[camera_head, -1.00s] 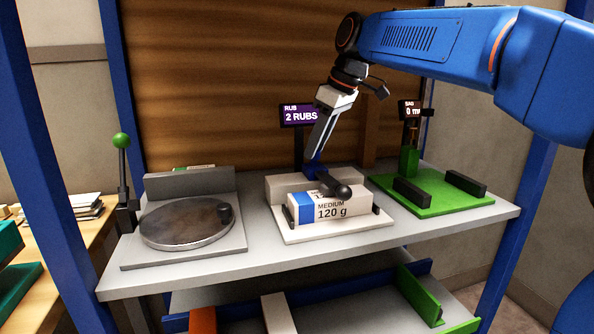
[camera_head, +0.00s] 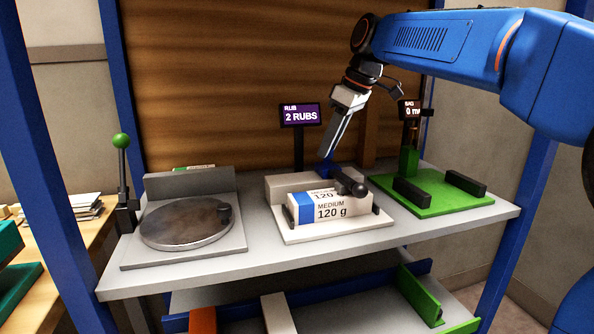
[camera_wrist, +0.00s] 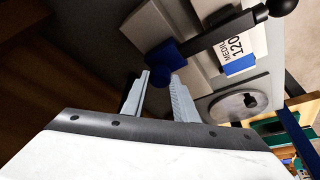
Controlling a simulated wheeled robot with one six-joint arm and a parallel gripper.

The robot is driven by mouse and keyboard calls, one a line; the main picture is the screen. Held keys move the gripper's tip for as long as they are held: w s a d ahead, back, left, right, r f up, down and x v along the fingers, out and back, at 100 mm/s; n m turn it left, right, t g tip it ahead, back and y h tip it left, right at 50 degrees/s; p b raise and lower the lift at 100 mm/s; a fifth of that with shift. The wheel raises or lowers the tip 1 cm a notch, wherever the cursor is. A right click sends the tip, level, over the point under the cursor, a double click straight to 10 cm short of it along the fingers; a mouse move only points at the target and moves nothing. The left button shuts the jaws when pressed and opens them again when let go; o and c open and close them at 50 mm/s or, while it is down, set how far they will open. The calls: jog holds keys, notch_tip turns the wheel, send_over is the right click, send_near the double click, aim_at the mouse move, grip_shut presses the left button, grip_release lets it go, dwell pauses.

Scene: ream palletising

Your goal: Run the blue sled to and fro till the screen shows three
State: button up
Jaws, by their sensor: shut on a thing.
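The blue sled (camera_head: 325,171) sits at the back of the white rub station (camera_head: 285,236), partly hidden by my fingers. A black bar with a round knob (camera_head: 358,189) reaches forward from it over the ream. My gripper (camera_head: 326,157) comes down from the upper right and is shut on the blue sled. In the wrist view the blue sled (camera_wrist: 167,57) shows at my fingertips (camera_wrist: 160,76). The ream (camera_head: 333,208), marked MEDIUM 120 g with a blue band, lies on the station below the bar. The screen (camera_head: 300,115) reads RUB, 2 RUBS.
A round grey plate (camera_head: 185,222) stands left on the shelf, beside a green-knobbed lever (camera_head: 122,141). A green sag stand (camera_head: 435,198) with black blocks and its own small screen (camera_head: 411,110) stands right. A wooden panel is behind.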

jog(key=shift+s+a, duration=0.4)
jog(key=shift+a, duration=1.05)
jog(key=shift+s+a, duration=0.35)
jog(key=shift+a, duration=1.05)
jog(key=shift+s+a, duration=0.4)
jog(key=shift+a, duration=1.05)
jog(key=o, duration=1.3)
jog(key=shift+d, duration=0.1)
jog(key=v, duration=0.7)
jog(key=shift+s, duration=0.15)
